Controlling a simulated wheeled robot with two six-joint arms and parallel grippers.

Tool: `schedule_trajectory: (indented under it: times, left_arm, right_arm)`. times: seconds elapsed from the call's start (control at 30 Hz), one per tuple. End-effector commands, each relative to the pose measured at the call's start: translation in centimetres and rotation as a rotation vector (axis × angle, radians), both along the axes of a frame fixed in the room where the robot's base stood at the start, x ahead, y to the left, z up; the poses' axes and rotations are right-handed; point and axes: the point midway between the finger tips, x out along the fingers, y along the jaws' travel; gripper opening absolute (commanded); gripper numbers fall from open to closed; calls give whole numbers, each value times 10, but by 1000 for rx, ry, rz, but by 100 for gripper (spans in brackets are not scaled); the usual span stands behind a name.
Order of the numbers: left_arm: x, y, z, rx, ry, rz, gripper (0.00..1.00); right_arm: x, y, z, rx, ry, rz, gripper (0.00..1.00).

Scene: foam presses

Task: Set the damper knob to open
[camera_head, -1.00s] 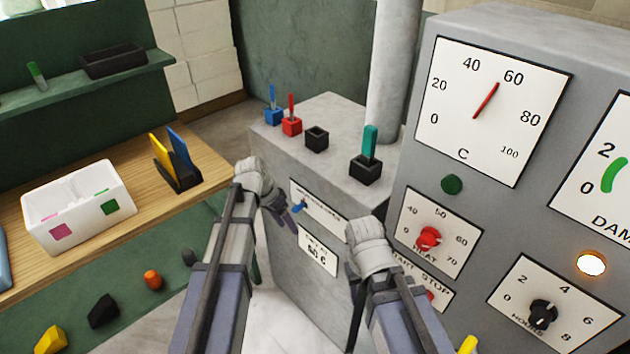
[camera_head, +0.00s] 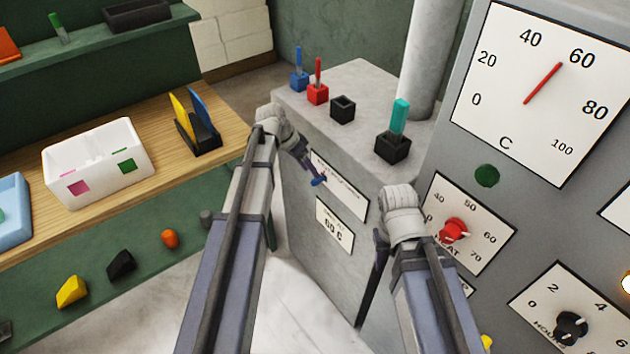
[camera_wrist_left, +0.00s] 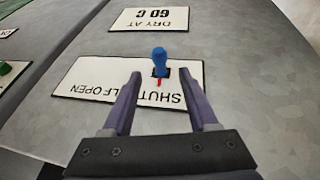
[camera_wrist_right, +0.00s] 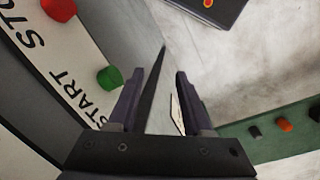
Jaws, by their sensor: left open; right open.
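The damper knob (camera_head: 318,181) is a small blue knob on a white plate (camera_head: 342,186) on the grey cabinet's front. In the left wrist view, the blue knob (camera_wrist_left: 160,60) stands at the SHUT end of the plate (camera_wrist_left: 85,82), which also reads HALF and OPEN. A red mark shows beside its base. My left gripper (camera_head: 304,165) is open close to the knob; in its wrist view the open fingers (camera_wrist_left: 161,76) point at the knob, one on each side, with no clear contact. My right gripper (camera_head: 380,245) is open and empty beside the cabinet, and its fingers (camera_wrist_right: 158,75) show in its wrist view.
A grey panel with a dial (camera_head: 545,90), a red heat knob (camera_head: 453,230) and a black hours knob (camera_head: 571,327) stands at the right. Coloured levers and a pipe (camera_head: 432,60) stand on the cabinet top. A wooden bench with a white bin (camera_head: 98,165) is at the left.

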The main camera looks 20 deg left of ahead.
Motion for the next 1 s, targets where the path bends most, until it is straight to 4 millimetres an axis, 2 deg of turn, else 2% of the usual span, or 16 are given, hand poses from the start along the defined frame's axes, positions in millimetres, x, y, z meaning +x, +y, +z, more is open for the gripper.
schedule_trajectory:
  times: [0.03,0.3,0.67,1.0]
  left_arm:
    - [2,-3,-14,0,0,-1,60]
    - [8,-15,-41,1,1,0,60]
    - [9,-17,-42,0,1,1,58]
    - [9,-17,-42,0,1,1,20]
  right_arm:
    - [0,0,-14,0,0,0,50]
    - [0,0,-41,0,0,0,50]
    - [0,0,-42,0,0,0,50]
    - [0,0,-42,0,0,0,50]
